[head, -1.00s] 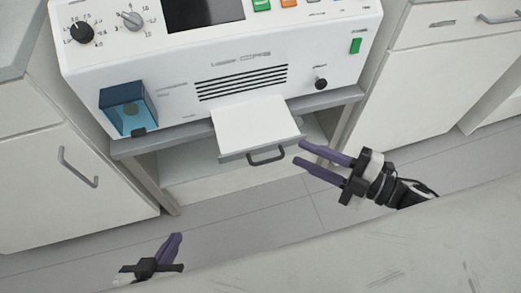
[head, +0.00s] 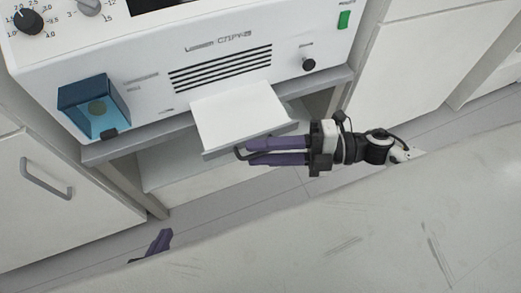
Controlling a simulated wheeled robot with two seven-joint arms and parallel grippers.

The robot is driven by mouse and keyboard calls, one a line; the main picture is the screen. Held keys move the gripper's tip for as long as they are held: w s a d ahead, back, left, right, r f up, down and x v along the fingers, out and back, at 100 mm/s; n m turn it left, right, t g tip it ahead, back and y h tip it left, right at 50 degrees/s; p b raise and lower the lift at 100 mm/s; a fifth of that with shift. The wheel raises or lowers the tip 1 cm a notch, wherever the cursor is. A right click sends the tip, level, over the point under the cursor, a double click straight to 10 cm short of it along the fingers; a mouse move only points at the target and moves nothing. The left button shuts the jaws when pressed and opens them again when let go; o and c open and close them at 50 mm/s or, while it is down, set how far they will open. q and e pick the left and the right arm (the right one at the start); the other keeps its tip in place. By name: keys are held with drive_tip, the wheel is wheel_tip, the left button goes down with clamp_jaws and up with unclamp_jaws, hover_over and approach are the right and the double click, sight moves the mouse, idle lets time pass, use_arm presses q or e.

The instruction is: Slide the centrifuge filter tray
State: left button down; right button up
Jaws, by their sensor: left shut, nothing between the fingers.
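The white filter tray (head: 238,112) sticks out from the front of the white centrifuge (head: 225,40), below its vent slots. A dark looped handle (head: 239,153) is on the tray's grey front edge, partly hidden by my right gripper (head: 247,152). That gripper reaches in from the right with its purple fingers at the handle, close together; whether they grip the bar cannot be made out. My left gripper (head: 158,243) is shut and empty at the lower left, away from the tray, mostly hidden behind the pale surface in front.
The centrifuge stands on a grey bench (head: 125,147) with open space beneath. A blue clear box (head: 93,104) sits on its front left. White cabinets (head: 60,200) flank it. A pale surface (head: 330,235) fills the foreground.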

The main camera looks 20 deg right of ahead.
drive_tip(key=shift+w+a, duration=0.1)
drive_tip(key=shift+a, duration=0.2)
clamp_jaws()
idle(1.3)
